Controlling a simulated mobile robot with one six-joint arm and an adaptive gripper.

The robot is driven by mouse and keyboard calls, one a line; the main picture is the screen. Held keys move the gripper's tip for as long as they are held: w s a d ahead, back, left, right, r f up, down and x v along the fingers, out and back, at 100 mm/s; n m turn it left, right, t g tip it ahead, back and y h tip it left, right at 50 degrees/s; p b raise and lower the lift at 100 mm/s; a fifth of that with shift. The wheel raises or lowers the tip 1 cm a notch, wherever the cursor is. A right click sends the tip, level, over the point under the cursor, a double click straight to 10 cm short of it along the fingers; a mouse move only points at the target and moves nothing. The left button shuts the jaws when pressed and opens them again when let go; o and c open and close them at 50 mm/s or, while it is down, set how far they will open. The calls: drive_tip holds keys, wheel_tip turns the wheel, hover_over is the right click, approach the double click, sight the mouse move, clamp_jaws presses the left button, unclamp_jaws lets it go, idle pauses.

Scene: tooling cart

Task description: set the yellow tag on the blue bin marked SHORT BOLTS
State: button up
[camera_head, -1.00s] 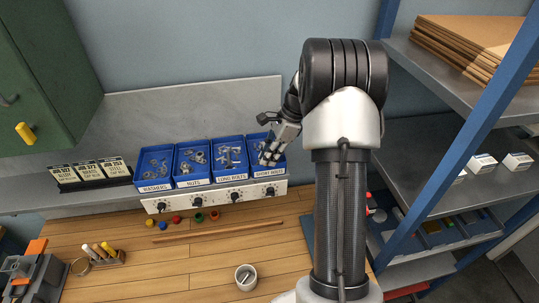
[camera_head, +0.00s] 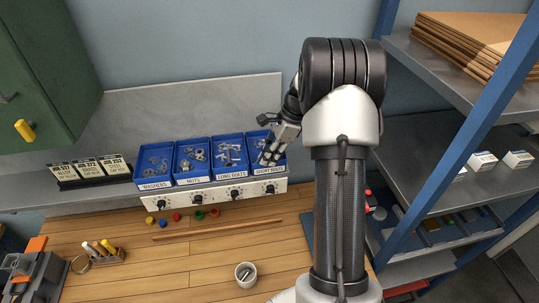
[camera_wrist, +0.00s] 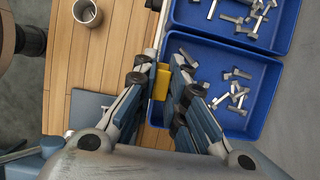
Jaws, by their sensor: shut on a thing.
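My gripper (camera_wrist: 160,76) is shut on the yellow tag (camera_wrist: 161,85), which shows as a small yellow block between the fingertips in the wrist view. The blue bin marked SHORT BOLTS (camera_head: 270,170) is the rightmost in the row, and my gripper (camera_head: 266,157) is over it in the head view. In the wrist view this bin (camera_wrist: 212,43) holds loose bolts, and the tag is at its left edge, on the bench side. I cannot tell whether the tag touches the bin. In the head view the tag is hidden by the fingers.
Bins marked LONG BOLTS (camera_head: 231,178), NUTS (camera_head: 188,182) and WASHERS (camera_head: 153,187) stand to the left. Below them is a white panel with knobs (camera_head: 214,196). A cup (camera_head: 246,274) stands on the wooden bench. Metal shelves (camera_head: 430,150) are to the right.

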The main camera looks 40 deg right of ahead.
idle(0.3)
drive_tip(key=o, duration=0.8)
drive_tip(key=shift+o, duration=0.6)
drive_tip(key=o, duration=0.4)
drive_tip(key=shift+c, duration=0.2)
drive_tip(key=shift+r, duration=0.1)
drive_tip(key=shift+r+p, duration=3)
drive_tip(key=shift+r, duration=0.45)
drive_tip(key=shift+f, duration=0.15)
